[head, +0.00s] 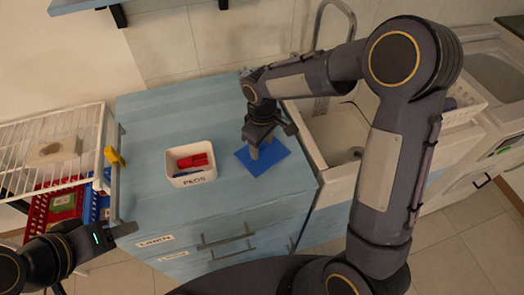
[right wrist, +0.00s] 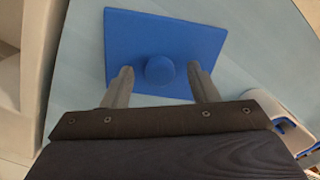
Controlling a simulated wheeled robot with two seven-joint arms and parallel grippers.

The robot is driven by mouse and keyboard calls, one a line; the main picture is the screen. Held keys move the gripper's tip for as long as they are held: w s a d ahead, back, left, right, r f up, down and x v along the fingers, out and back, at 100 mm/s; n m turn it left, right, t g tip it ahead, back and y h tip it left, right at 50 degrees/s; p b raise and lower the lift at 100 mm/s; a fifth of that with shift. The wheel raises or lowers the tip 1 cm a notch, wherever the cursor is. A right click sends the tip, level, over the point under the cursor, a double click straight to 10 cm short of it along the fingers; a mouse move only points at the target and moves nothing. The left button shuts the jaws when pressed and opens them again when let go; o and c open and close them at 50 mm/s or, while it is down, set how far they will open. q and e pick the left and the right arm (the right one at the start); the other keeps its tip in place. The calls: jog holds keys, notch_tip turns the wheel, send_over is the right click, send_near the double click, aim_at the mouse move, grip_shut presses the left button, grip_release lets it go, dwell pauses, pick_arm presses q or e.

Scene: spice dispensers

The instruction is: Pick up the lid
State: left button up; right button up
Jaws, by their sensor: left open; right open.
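The lid is a flat blue rectangular plate (head: 279,163) with a round blue knob, lying on the light blue counter. In the right wrist view the lid (right wrist: 200,35) shows from above, with its knob (right wrist: 160,70) between my right gripper's two fingers. My right gripper (head: 262,152) is over the lid in the head view and hides part of it. In the right wrist view the right gripper (right wrist: 161,85) is open, with a gap on each side of the knob. My left gripper (head: 122,231) is at the lower left, away from the lid, open and empty.
A white labelled box (head: 192,178) with red and blue items stands left of the lid on the counter (head: 150,125). A white wire rack (head: 90,125) and a red basket (head: 38,218) are at the left. A sink (head: 340,135) is to the right.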

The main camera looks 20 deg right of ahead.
jog(key=shift+f, duration=0.35)
jog(key=c, duration=1.1)
jog(key=shift+o, duration=0.2)
jog(key=shift+r, duration=0.1)
